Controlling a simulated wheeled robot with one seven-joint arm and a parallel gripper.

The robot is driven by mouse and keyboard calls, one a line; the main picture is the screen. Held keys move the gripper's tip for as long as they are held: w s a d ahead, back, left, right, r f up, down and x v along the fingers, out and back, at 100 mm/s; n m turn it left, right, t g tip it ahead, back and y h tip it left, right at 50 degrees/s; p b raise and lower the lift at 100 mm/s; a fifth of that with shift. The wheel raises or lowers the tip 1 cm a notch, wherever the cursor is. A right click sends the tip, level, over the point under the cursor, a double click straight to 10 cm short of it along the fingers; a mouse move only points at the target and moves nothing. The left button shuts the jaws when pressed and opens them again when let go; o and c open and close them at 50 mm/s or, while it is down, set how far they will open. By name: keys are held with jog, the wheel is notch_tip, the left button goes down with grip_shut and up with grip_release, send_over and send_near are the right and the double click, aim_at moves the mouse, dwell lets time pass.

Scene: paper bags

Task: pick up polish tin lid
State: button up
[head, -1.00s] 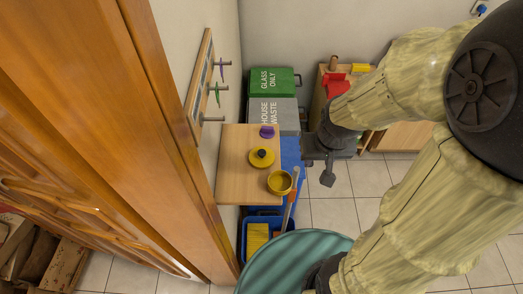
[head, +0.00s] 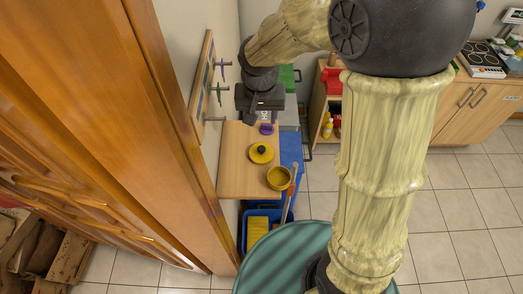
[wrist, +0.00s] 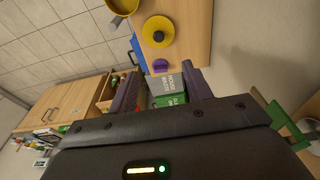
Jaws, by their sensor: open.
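The polish tin lid is most likely the round yellow lid (head: 257,158) with a black knob. It lies on a small wooden shelf top (head: 233,170) by the wall and also shows in the wrist view (wrist: 150,24). An open yellow tin (head: 279,179) stands close to it, near the shelf's front right corner; its side shows at the top of the wrist view (wrist: 122,6). My gripper (head: 262,118) is open and empty, beyond the lid near the shelf's far end. In the wrist view the lid lies ahead of the fingertips (wrist: 162,68), not between them.
A small purple object (head: 266,129) lies on the shelf between lid and gripper. Lidded bins, one marked house waste (wrist: 168,82), stand beyond the shelf. A wall rack (head: 204,85) with pegs is at the left. A blue crate (head: 246,238) sits below. Tiled floor is open at right.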

jog(key=p, duration=0.3)
send_over(261, 148)
jog(key=s, duration=0.1)
notch_tip(261, 148, down, 12)
jog(key=shift+a+f, duration=0.1)
jog(key=shift+f, duration=0.1)
notch_tip(261, 148, down, 3)
jog(key=shift+w+r+p, duration=0.15)
jog(key=shift+p, duration=1.05)
jog(key=shift+w+f, duration=0.25)
jog(key=shift+f, duration=0.9)
jog(key=c, duration=1.1)
